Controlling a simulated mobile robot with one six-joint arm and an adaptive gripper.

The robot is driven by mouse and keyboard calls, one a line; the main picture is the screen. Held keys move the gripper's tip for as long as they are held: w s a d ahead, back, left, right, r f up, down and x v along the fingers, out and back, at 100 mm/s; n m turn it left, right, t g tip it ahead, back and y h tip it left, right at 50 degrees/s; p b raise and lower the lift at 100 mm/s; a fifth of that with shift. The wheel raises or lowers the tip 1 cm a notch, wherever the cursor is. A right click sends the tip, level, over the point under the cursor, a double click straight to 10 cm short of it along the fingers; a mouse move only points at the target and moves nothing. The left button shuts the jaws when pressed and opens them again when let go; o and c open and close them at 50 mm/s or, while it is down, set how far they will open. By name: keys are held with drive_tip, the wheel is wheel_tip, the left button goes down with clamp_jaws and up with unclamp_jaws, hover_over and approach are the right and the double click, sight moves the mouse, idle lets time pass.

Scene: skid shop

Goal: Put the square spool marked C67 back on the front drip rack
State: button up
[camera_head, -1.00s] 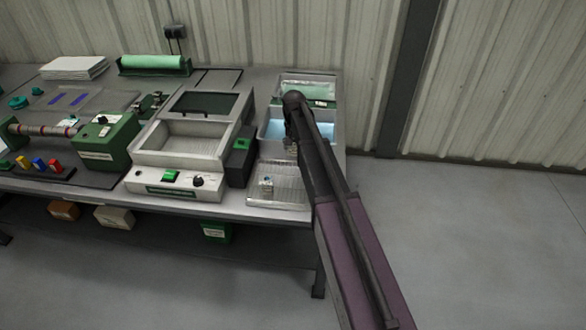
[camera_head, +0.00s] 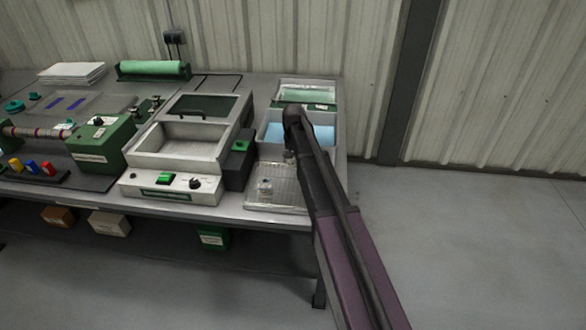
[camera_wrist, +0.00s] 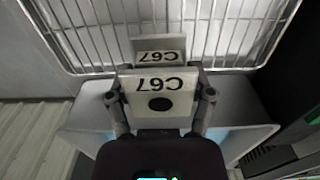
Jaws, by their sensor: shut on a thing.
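The white square spool marked C67 (camera_wrist: 158,105) is held between the two fingers of my gripper (camera_wrist: 158,92). Both its square flanges show the C67 mark, and a dark round spot is on the nearer flange. The front drip rack (camera_head: 282,205), a wire grid in a shallow pale tray, is at the bench's front right. Its wires (camera_wrist: 90,35) show at the top of the wrist view, beyond the spool. In the head view my gripper (camera_head: 290,154) is near the rack's back edge, and my arm hides the rack's right part. Whether the spool touches the rack cannot be told.
A tray of blue liquid (camera_head: 272,132) is behind the rack, with another tray (camera_head: 306,93) further back. A dark box (camera_head: 239,160) and a grey bath unit (camera_head: 170,185) stand to the left.

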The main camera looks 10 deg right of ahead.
sight(293, 167)
drive_tip(key=shift+f+b, duration=1.9)
drive_tip(key=shift+f, duration=0.1)
drive_tip(key=o, duration=1.3)
wheel_tip(293, 167, up, 12)
drive_tip(key=p, duration=1.2)
drive_tip(key=s+n, duration=0.1)
drive_tip(key=s, duration=0.8)
drive_tip(key=s+n, duration=0.1)
drive_tip(key=s, duration=0.9)
drive_tip(key=s+n, duration=0.1)
drive_tip(key=s, duration=0.9)
drive_tip(key=shift+s+a+n, duration=0.15)
drive_tip(key=shift+s+n, duration=0.05)
drive_tip(key=shift+n, duration=0.1)
